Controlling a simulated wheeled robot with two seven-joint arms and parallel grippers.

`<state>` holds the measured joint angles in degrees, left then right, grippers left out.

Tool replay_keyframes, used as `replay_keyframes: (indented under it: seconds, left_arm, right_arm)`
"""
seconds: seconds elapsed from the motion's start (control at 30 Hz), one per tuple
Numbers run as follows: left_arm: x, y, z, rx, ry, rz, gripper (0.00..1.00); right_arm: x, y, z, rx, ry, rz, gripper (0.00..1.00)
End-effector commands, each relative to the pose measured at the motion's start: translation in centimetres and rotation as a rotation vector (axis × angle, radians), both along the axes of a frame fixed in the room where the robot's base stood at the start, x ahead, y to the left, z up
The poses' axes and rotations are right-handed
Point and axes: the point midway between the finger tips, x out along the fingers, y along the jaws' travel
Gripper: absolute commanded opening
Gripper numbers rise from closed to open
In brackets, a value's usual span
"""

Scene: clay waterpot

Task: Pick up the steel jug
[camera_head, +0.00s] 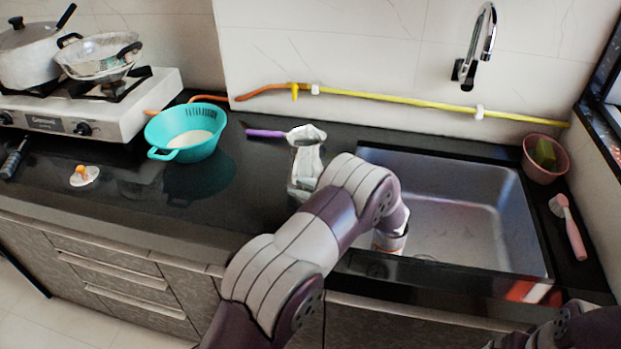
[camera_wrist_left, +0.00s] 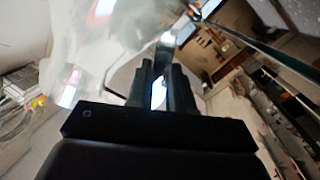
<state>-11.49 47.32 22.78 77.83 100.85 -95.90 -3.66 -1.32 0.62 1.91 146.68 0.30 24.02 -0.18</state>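The steel jug (camera_head: 306,166) is a shiny, pale metal vessel on the dark counter, left of the sink. My left arm hides part of it. In the left wrist view, a large blurred reflective body on the left looks like the jug (camera_wrist_left: 95,50), and a narrow metal strip like its handle runs down to the fingers. My left gripper (camera_wrist_left: 161,78) has its black fingers close together, with a bright strip between them, and looks shut on the handle. In the head view my forearm hides the left fingers. My right gripper is not in view.
A teal colander (camera_head: 160,142) and a purple-handled utensil (camera_head: 264,133) lie left of and behind the jug. The sink (camera_head: 470,225) is to the right. A stove (camera_head: 150,95) with pots stands at the back left. A pink bowl (camera_head: 535,168) and brush (camera_head: 572,232) are far right.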

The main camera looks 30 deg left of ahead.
Motion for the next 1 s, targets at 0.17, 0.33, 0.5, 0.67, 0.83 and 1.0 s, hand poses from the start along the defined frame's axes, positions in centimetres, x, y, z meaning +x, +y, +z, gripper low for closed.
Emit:
replay_keyframes:
  seconds: [0.17,0.33,0.5,0.67,0.83,1.0]
  left_arm:
    - [-0.1,1.0,0.0,0.0,0.0,0.0,0.21]
    - [0.0,0.9,0.0,0.0,-0.001,-0.001,0.08]
    - [0.0,1.0,0.1,0.001,-0.003,-0.001,0.0]
    - [0.0,1.0,0.1,0.001,-0.003,-0.001,0.0]
    - [0.0,0.9,1.1,0.001,-0.004,-0.001,0.0]
    - [0.1,0.9,4.0,0.001,-0.008,-0.001,0.0]
  right_arm:
    - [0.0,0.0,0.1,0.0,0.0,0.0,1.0]
    - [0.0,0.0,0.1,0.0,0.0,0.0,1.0]
    - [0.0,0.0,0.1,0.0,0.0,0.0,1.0]
    - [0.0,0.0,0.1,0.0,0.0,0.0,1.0]
    - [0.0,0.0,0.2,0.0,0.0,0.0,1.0]
    - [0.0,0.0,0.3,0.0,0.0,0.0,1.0]
